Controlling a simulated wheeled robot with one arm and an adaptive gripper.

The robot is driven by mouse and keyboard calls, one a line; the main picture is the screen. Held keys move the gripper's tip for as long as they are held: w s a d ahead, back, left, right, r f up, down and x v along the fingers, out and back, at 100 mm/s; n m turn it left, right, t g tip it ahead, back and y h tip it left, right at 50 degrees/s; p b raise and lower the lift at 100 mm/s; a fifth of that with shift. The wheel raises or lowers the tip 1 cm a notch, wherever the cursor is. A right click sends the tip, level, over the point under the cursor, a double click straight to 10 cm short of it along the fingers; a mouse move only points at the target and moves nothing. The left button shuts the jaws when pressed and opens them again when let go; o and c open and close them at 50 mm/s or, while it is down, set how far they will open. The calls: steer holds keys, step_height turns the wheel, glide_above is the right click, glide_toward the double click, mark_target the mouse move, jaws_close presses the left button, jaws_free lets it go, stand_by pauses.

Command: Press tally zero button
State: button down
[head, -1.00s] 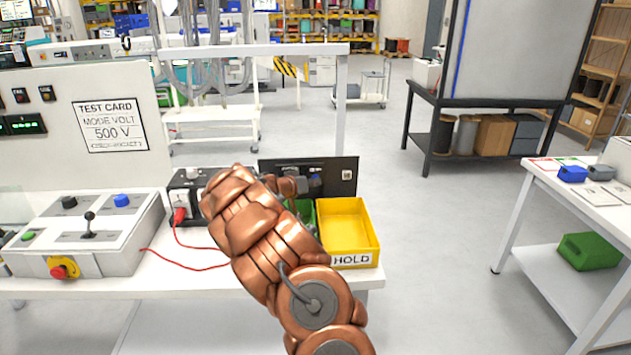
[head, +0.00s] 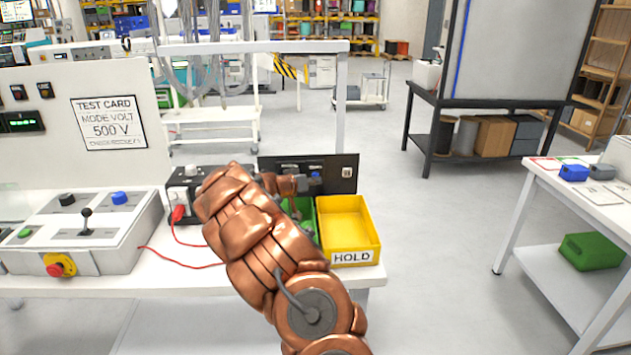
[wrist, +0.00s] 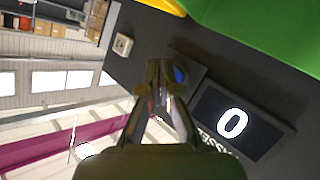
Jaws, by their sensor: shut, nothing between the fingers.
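The dark tally panel (head: 337,168) stands upright behind the bins on the bench. In the wrist view it carries a lit display reading 0 (wrist: 232,122), with a partly hidden label below it. A blue button (wrist: 180,74) on the panel shows beside my gripper's fingertips and is partly covered by them. In the head view, a small blue spot (head: 316,175) shows on the panel. My gripper (wrist: 164,74) is shut and empty, its tips at or very near the button; I cannot tell if they touch it. My arm hides part of the panel in the head view.
A yellow HOLD bin (head: 347,232) and a green bin (head: 305,213) stand in front of the panel. A black-and-white tester (head: 188,192) with a red lead and a control box (head: 88,232) are to the left. Open floor lies to the right.

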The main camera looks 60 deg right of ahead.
steer(key=shift+s+a+b, duration=0.2)
steer(key=shift+a+b, duration=0.05)
steer(key=shift+b, duration=0.1)
steer(key=shift+a+f, duration=0.1)
steer(key=shift+a, duration=0.05)
steer(key=s+a+b, duration=0.3)
steer(key=b, duration=0.2)
steer(key=shift+a, duration=0.35)
stand_by(0.9)
